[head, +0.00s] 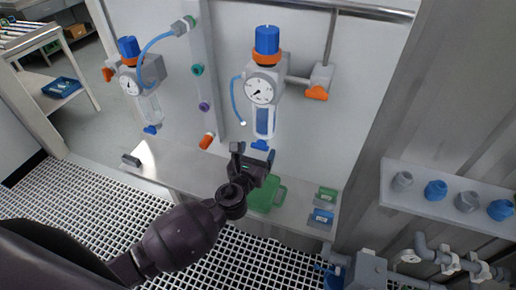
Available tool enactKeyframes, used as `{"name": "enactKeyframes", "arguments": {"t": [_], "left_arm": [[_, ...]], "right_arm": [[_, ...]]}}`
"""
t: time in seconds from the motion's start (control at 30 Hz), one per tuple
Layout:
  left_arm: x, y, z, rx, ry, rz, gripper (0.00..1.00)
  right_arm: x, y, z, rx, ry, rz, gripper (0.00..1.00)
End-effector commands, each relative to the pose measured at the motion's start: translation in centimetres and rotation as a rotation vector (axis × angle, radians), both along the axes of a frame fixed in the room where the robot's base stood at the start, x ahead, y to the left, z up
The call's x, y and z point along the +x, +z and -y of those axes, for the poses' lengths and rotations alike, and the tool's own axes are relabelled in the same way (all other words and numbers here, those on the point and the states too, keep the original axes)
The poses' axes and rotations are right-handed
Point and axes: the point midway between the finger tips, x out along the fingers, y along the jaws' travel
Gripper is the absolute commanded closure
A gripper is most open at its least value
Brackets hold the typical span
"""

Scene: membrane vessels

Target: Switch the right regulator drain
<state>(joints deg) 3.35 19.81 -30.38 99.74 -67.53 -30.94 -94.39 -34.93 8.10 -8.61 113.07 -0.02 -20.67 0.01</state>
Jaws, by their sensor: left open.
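The right regulator (264,88) is mounted on the light wall panel. It has a blue knob on top, an orange ring, a round gauge and a clear bowl. Its blue drain (259,145) sits at the bottom of the bowl. My left gripper (253,156) is open just below the drain, its fingers pointing up toward it. I cannot tell whether a finger touches the drain. The left regulator (132,80) has its own blue drain (152,129). My right gripper is out of view.
An orange-handled valve (317,92) is right of the right regulator. Below is a shelf (180,177) with a green tray (265,195) partly behind my arm. A side shelf (440,205) holds several grey and blue caps. Pipes (445,262) run at the lower right.

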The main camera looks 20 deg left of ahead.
Motion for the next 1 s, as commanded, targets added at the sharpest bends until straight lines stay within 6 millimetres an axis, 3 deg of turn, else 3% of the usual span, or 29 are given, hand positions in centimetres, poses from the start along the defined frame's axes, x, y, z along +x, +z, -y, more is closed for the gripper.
{"name": "enactKeyframes", "arguments": {"t": [0.17,0.47,0.8,1.0], "left_arm": [[1.15,-0.01,0.08,-0.001,0.000,-0.001,0.19],[1.33,-0.01,0.07,-0.001,0.000,-0.001,0.19],[1.31,-0.01,0.05,-0.001,0.000,0.000,0.68],[1.31,-0.02,0.05,-0.013,0.000,0.000,0.68]], "right_arm": [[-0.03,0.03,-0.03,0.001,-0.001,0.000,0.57],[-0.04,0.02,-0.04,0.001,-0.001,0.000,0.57],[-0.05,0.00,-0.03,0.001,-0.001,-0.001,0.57],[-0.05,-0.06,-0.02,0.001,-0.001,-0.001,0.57]]}}
